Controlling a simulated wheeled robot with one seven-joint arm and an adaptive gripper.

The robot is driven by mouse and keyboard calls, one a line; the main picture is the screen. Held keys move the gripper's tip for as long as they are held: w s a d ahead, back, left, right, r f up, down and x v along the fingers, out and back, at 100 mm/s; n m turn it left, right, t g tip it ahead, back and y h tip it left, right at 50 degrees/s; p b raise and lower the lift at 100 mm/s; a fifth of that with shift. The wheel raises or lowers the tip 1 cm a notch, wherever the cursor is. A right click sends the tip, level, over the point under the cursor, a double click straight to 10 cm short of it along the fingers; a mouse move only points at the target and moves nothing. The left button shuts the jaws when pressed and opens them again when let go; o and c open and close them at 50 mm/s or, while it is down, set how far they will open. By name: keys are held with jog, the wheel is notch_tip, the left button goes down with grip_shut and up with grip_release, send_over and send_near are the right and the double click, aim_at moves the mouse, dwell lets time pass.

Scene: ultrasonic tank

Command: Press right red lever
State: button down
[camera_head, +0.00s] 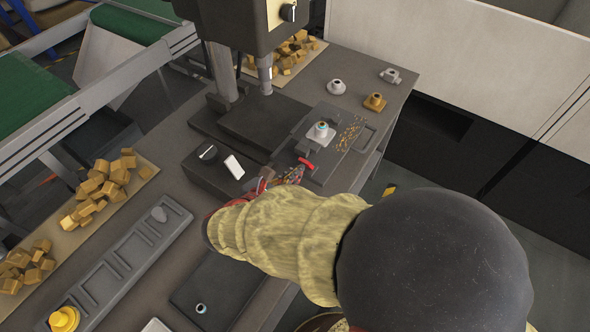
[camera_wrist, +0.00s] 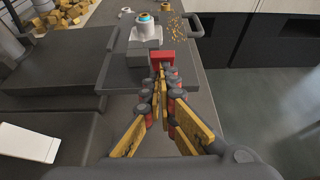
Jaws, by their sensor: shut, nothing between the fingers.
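The red lever (camera_head: 306,163) is a small red bar at the near edge of the dark fixture plate (camera_head: 328,172). In the wrist view the red lever (camera_wrist: 162,58) is straight ahead, just beyond the fingertips. My gripper (camera_head: 296,172) is shut and empty, its tips close to the lever; I cannot tell whether they touch it. In the wrist view my gripper (camera_wrist: 160,72) has its yellow and dark fingers together at the front. A light metal part with a coloured ring (camera_head: 321,129) sits on the fixture behind the lever.
The dark press (camera_head: 240,25) is behind. Loose metal parts (camera_head: 336,87) lie at the table's far right.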

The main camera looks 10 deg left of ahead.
aim_at(302, 160)
jog(key=shift+r+p, duration=0.3)
jog(key=shift+p, duration=0.2)
jog(key=g+p, duration=0.1)
jog(key=p, duration=0.3)
jog(key=w+r+g+y+p, duration=0.1)
jog(key=g+p, duration=0.1)
jog(key=p, duration=0.2)
jog(key=r+g+p, duration=0.1)
jog(key=p, duration=0.3)
jog(key=shift+w+d+r+y+p, duration=0.25)
jog(key=shift+w+d+y+p, duration=0.1)
jog(key=shift+d+y, duration=0.05)
jog(key=g+p, duration=0.1)
jog(key=p, duration=0.2)
jog(key=w+g+p, duration=0.1)
jog(key=p, duration=0.2)
jog(key=shift+d+r+y, duration=0.2)
jog(key=shift+y, duration=0.1)
jog(key=shift+f+b, duration=0.35)
jog(key=shift+s, duration=0.1)
jog(key=shift+r, duration=0.1)
jog(key=shift+r+p, duration=0.7)
